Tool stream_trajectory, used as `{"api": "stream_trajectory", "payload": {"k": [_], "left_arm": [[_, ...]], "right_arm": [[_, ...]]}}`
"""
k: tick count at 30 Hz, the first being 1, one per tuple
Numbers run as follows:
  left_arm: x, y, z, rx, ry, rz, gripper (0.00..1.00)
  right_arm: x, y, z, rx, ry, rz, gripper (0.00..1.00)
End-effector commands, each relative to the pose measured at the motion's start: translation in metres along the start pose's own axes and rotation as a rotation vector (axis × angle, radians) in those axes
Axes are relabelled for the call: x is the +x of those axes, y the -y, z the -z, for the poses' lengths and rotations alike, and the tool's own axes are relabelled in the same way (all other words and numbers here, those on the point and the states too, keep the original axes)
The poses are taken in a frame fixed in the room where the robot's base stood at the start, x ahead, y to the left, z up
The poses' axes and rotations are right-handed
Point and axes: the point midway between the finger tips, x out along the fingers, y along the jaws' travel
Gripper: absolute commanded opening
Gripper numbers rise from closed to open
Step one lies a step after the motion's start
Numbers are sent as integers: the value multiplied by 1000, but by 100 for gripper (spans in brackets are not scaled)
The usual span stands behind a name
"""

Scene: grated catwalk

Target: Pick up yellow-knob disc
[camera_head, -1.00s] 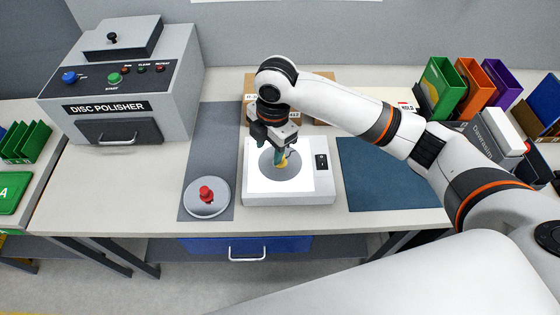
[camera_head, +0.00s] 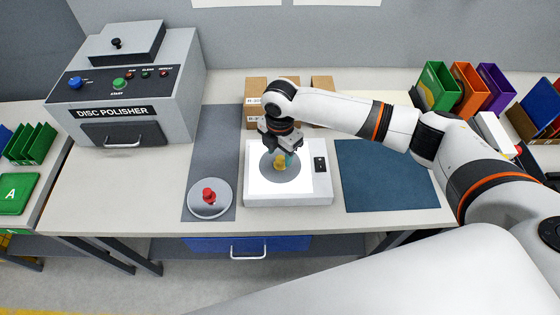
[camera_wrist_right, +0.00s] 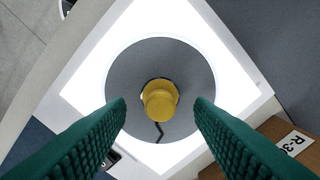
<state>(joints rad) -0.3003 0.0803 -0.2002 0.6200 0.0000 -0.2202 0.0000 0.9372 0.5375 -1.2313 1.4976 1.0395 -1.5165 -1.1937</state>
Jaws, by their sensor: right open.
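The yellow-knob disc (camera_head: 268,171) is a grey disc with a yellow knob, lying on a lit white panel (camera_head: 305,183) on the bench. In the right wrist view the disc (camera_wrist_right: 190,70) lies flat with its yellow knob (camera_wrist_right: 160,100) near its middle; a dark crooked mark runs from the knob. My right gripper (camera_head: 286,158) is over the disc, its green fingers partly hiding the knob in the head view. In the wrist view the right gripper (camera_wrist_right: 160,115) is open, with fingers apart on both sides of the knob, touching nothing that I can see. My left gripper is not in view.
A red-knob disc (camera_head: 209,198) lies on a grey mat (camera_head: 212,130) left of the lit panel. The disc polisher (camera_head: 125,95) stands at back left. Cardboard boxes (camera_head: 257,88) stand behind the panel. A blue mat (camera_head: 385,176) to the right is clear.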

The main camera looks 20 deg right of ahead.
Motion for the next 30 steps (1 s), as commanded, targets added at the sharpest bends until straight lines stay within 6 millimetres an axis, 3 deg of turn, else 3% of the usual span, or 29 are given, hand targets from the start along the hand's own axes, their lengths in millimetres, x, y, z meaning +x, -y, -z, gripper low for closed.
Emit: {"api": "stream_trajectory", "payload": {"k": [6, 13, 22, 30], "left_arm": [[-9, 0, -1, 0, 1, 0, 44], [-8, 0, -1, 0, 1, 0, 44], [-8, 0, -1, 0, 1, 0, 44], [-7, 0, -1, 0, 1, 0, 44]], "right_arm": [[22, 0, 0, -1, 0, -1, 48], [24, 0, 0, -1, 0, 0, 48], [24, 0, 0, -1, 0, 0, 0], [21, 0, 0, -1, 0, 2, 0]]}}
